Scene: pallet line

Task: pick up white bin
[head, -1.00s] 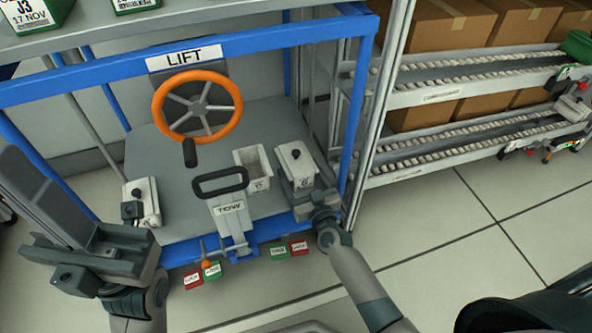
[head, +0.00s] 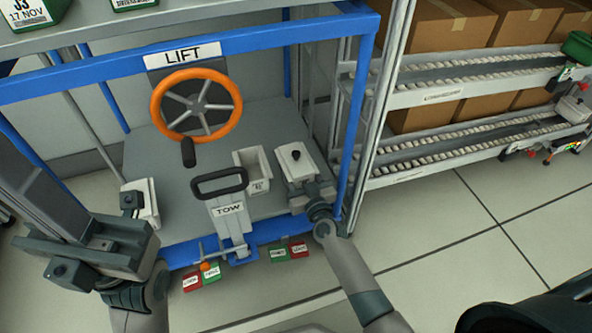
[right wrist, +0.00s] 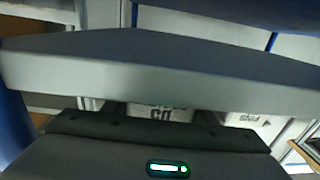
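A white open bin (head: 252,172) with a dark label stands upright on the grey deck of the lift cart. To its right is a white box-like container (head: 292,160) with a black spot on top. My right gripper (head: 304,182) is at the near side of that container and overlaps it; contact and finger opening cannot be told. The right wrist view shows a labelled white container (right wrist: 160,112), partly hidden behind a grey bar. My left gripper (head: 131,203) is beside another white container (head: 148,203) at the deck's left edge; its fingers are unclear.
The black tow handle (head: 219,182) stands in front of the open bin. The orange wheel (head: 196,105) is behind it. The blue cart frame (head: 355,120) rises close to the right gripper. A roller rack (head: 470,135) with cartons is at the right.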

